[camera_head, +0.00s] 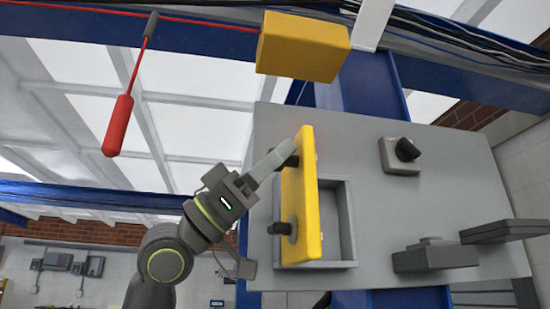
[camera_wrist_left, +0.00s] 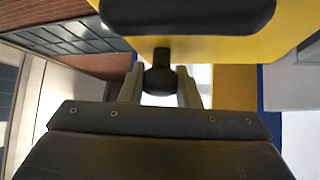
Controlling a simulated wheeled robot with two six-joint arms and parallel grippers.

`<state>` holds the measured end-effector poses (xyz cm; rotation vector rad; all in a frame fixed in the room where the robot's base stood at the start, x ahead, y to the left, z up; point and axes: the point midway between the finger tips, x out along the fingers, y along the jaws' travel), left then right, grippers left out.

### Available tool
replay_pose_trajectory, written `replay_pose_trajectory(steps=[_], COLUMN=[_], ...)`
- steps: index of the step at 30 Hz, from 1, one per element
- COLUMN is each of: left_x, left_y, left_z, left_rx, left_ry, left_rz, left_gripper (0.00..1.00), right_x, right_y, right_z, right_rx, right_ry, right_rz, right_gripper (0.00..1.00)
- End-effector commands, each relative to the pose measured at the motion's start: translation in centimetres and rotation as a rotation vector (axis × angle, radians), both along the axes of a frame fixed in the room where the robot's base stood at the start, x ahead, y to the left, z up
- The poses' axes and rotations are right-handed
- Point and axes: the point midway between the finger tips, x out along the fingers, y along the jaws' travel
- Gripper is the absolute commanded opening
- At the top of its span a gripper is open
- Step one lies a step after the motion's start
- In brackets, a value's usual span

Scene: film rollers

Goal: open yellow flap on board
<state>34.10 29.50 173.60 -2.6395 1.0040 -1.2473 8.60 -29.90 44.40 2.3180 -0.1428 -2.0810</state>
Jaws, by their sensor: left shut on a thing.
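The yellow flap (camera_head: 300,205) on the grey board (camera_head: 375,225) stands out from the board, swung away from a rectangular recess (camera_head: 338,222) that shows beside it. Its face carries a dark knob (camera_head: 281,228) low down and another dark part near its top. My left gripper (camera_head: 279,157) reaches in from the left at the flap's upper part. In the left wrist view its two fingers are shut on a dark round knob (camera_wrist_left: 160,80) that sticks out from the yellow flap (camera_wrist_left: 240,48). My right gripper is not in view.
A dark rotary knob on a grey base (camera_head: 400,155) sits on the board's right. Dark grey blocks (camera_head: 436,258) jut out at its lower right. Above are a yellow box (camera_head: 303,47) and a red handle (camera_head: 118,126) hanging from a red cord. Blue beams run behind.

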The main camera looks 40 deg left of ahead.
Motion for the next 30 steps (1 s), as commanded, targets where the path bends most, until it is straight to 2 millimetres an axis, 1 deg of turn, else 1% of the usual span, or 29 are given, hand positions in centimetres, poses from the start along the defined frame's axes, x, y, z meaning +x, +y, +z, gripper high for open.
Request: replay_pose_trajectory(steps=[2, 3, 8, 16, 20, 23, 30], left_x=[0.0, 0.0, 0.0, 0.0, -0.2, -0.7, -2.3], left_y=[0.0, 0.0, 0.0, 0.0, 0.4, 1.0, 3.0], left_z=[0.0, 0.0, 0.0, 0.0, -0.6, -1.5, -4.0], left_rx=[-0.001, -0.001, 0.000, 0.000, 0.001, 0.000, 0.000], left_ry=[0.000, 0.000, 0.000, 0.000, 0.001, 0.000, 0.001], left_rz=[0.001, 0.001, 0.001, 0.001, 0.003, 0.005, 0.005], left_gripper=[0.00, 0.31, 0.51, 0.51, 0.51, 0.51, 0.51], right_x=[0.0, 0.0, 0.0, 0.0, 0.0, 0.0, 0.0], right_y=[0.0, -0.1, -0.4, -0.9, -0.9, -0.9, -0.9], right_z=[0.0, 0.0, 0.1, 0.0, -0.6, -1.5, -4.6], right_rx=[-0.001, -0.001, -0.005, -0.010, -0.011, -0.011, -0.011], right_ry=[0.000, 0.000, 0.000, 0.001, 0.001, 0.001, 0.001], right_rz=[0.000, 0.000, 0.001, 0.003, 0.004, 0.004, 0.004], right_gripper=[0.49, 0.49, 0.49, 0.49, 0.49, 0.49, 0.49])
